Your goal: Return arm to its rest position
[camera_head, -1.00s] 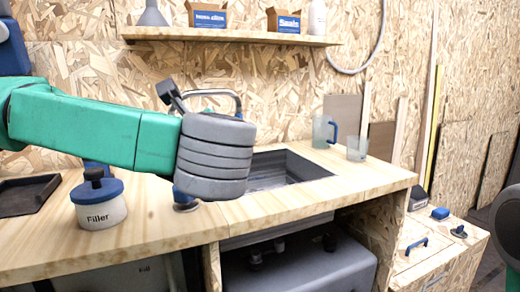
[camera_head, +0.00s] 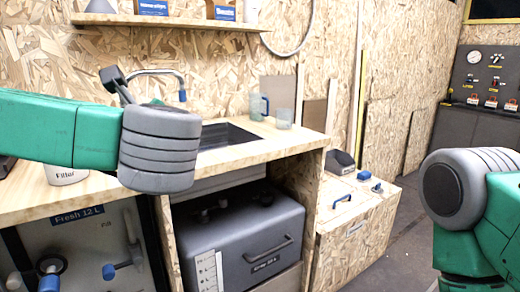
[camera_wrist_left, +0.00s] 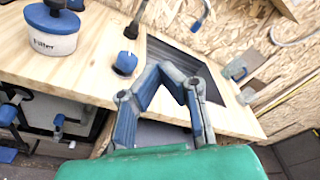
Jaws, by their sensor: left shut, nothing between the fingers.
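My left arm (camera_head: 60,130) reaches in from the left, green with a ribbed grey joint (camera_head: 160,150) in front of the counter. Its gripper is hidden in the head view. In the left wrist view my left gripper (camera_wrist_left: 172,68) is shut and empty, its fingers over the counter's front edge near the sink. My right arm (camera_head: 490,215), green with a grey ribbed joint, stands at the right edge; its gripper is out of view.
The wooden counter (camera_head: 235,160) holds a sink (camera_head: 225,135), tap (camera_head: 160,73), cups (camera_head: 284,118) and a Filler pot (camera_wrist_left: 50,40). A blue knob (camera_wrist_left: 125,63) is near the gripper. A grey tank (camera_head: 240,235) sits below. Floor (camera_head: 395,245) is open between cabinet and right arm.

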